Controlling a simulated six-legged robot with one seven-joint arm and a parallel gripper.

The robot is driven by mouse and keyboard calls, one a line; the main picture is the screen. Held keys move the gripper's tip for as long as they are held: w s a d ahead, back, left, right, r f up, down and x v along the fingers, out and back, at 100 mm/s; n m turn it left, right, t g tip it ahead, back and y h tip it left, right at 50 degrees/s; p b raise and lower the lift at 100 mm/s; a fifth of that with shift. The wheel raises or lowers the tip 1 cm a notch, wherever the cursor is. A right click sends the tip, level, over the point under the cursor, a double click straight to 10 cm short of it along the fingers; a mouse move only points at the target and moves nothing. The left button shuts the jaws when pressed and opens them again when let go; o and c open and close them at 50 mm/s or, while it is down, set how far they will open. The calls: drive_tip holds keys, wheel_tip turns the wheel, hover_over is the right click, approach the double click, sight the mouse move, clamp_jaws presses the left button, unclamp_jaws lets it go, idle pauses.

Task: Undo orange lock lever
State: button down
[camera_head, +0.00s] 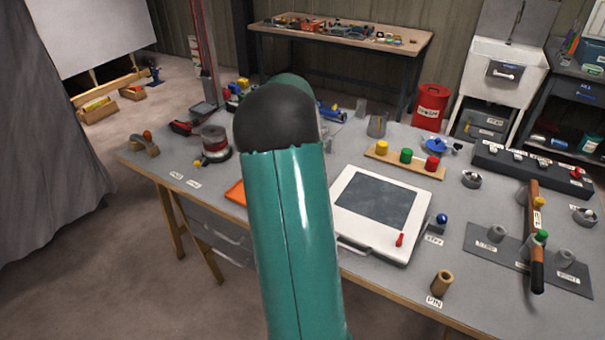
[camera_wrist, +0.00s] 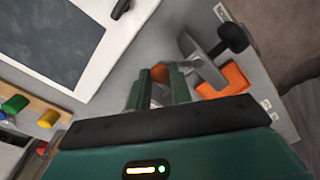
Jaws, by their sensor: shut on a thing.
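In the wrist view, the two green fingers of my gripper (camera_wrist: 160,88) are closed around a small orange end piece (camera_wrist: 160,73), which looks like the orange lock lever. Most of it is hidden between the fingers. Just beyond it is a grey metal fixture (camera_wrist: 203,62) with a black knob (camera_wrist: 233,38). A flat orange piece (camera_wrist: 228,82) lies beside the fixture, to the right of the fingers. In the head view, my teal arm covers the gripper and the lever; an orange edge (camera_head: 236,192) shows to the left of the arm.
A white-framed dark panel (camera_head: 378,195) with a red lever (camera_head: 400,240) lies right of my arm. Colored knobs on a wooden strip (camera_head: 404,160) stand behind it. A red-and-grey round fixture (camera_head: 214,142) stands left. The bench's front edge (camera_head: 400,300) is close.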

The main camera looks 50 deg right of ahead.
idle(0.4)
drive_tip(key=c, duration=1.3)
unclamp_jaws()
drive_tip(key=shift+r, duration=0.1)
wheel_tip(320, 180, up, 14)
drive_tip(key=shift+f, duration=0.15)
